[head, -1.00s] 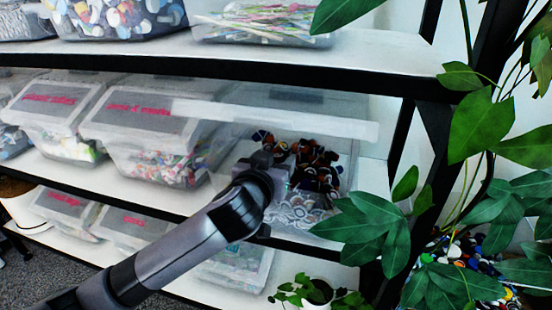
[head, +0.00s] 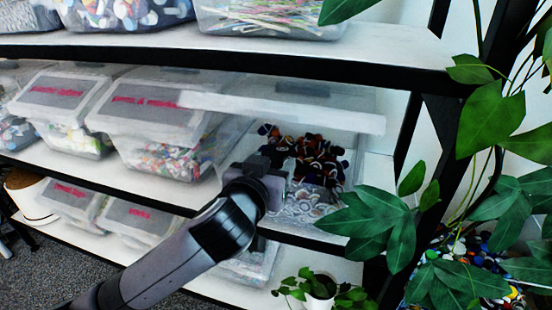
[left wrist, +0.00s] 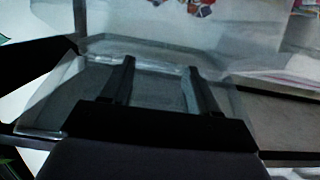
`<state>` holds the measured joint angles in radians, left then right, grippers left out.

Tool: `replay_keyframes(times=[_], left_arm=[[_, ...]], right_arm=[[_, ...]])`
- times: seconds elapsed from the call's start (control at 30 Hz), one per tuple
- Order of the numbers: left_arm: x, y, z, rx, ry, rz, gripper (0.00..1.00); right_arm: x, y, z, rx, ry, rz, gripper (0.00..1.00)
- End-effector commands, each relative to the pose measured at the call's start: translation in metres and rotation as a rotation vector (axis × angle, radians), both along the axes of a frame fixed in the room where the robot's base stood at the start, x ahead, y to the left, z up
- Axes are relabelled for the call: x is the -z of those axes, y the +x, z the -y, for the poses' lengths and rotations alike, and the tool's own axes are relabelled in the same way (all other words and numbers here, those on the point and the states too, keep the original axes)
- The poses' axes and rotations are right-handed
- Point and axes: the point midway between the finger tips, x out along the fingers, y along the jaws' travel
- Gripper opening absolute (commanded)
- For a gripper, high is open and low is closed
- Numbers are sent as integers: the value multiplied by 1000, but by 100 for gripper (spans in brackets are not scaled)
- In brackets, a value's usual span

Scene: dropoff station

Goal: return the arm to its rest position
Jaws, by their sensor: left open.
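My left arm (head: 165,262) reaches in from the lower left of the head view. Its gripper (head: 283,180) is at the front of an open clear bin (head: 352,170) on the middle shelf. The bin holds dark, orange and white small pieces (head: 315,160); the gripper partly covers its near left side. In the left wrist view the two dark fingers (left wrist: 158,72) stand apart, with clear plastic and a grey surface between them and nothing held. Whether the fingers touch the bin cannot be told. My right gripper is not in view.
A raised translucent lid (head: 300,107) spans above the open bin. Lidded bins (head: 150,105) stand left of it, with the upper shelf (head: 390,50) above. A leafy plant (head: 375,222) crowds the right, and a small potted plant (head: 318,290) is below. Carpet shows lower left.

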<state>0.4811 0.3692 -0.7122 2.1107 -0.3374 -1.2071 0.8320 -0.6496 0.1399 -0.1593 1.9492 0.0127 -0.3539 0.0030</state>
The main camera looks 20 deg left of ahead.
Motion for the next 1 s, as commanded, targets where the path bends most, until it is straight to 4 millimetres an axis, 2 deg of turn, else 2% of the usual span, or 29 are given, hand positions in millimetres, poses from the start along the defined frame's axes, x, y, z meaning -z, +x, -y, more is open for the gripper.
replay_keyframes(times=[0.17, 0.27, 0.47, 0.67, 0.8, 1.0], left_arm=[[25, -5, 2, 31, 4, -51, 59], [55, -13, 3, 69, 9, -107, 59], [123, -40, 1, 147, 11, -212, 59], [190, -85, -11, 193, 6, -299, 59], [233, -125, -25, 201, 6, -352, 59], [278, -186, -51, 184, 27, -408, 59]], right_arm=[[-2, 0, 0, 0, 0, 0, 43], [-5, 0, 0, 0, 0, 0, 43], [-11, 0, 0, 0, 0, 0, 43], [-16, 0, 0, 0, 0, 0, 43], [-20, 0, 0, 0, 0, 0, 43], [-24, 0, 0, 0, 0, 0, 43]])
